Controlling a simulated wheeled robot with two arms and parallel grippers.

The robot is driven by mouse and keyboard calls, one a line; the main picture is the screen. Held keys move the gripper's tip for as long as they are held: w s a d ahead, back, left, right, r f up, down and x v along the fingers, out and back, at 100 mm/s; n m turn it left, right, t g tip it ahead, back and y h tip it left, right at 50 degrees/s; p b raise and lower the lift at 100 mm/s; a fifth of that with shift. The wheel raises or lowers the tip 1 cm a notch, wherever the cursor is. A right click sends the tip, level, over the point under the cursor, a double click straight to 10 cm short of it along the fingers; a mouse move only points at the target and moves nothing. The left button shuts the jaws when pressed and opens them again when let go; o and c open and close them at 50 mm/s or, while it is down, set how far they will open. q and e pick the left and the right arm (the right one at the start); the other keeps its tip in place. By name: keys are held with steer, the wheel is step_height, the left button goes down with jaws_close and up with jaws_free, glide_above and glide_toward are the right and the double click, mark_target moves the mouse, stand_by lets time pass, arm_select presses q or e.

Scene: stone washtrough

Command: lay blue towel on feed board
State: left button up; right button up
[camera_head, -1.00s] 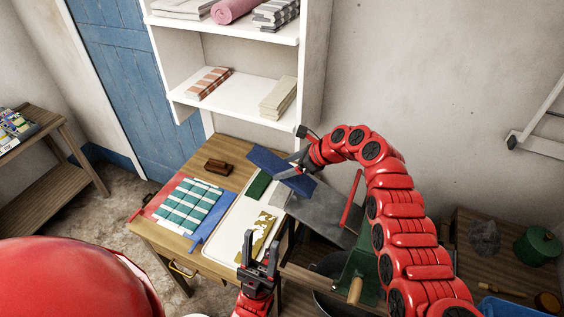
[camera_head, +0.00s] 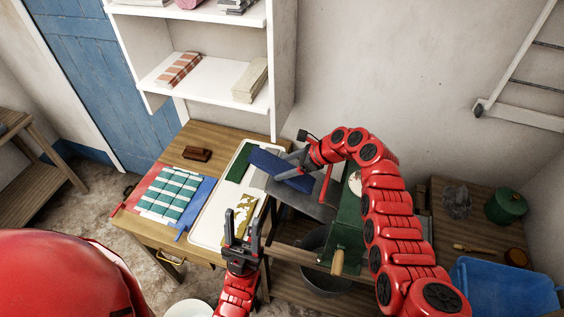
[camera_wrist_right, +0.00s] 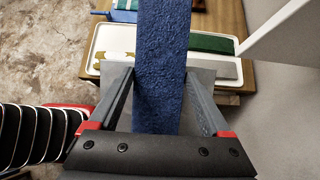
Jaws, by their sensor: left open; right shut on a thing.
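My right gripper (camera_head: 296,165) is shut on the blue towel (camera_head: 271,168), a flat folded strip. The towel is held tilted over the grey feed board (camera_head: 312,207) and beside the white tray (camera_head: 203,235). In the right wrist view the towel (camera_wrist_right: 162,60) runs out between the two fingers, with grey surface beneath it. I cannot tell how high it is above the board. My left gripper (camera_head: 242,220) is open and empty, in front of the tray near the yellow patterned cloth (camera_head: 245,208).
The green mangle (camera_head: 347,225) with its wooden handle stands right of the board. The tray also holds a green cloth (camera_head: 238,164). On the wooden table (camera_head: 180,143) lie a teal checked cloth (camera_head: 172,193), a blue cloth (camera_head: 201,199) and a brown brush (camera_head: 197,154). White shelves (camera_head: 205,85) stand behind.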

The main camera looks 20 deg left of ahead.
steer(key=o, duration=1.6)
steer(key=shift+c, duration=0.2)
steer(key=shift+d+r, duration=0.25)
steer(key=shift+d, duration=0.2)
steer(key=b+v, duration=0.5)
steer(key=v, duration=1)
steer(key=shift+d+r+b, duration=0.1)
steer(key=shift+r+b, duration=0.15)
steer(key=shift+b, duration=0.05)
steer(key=shift+d+r, duration=0.3)
steer(key=shift+r, duration=0.05)
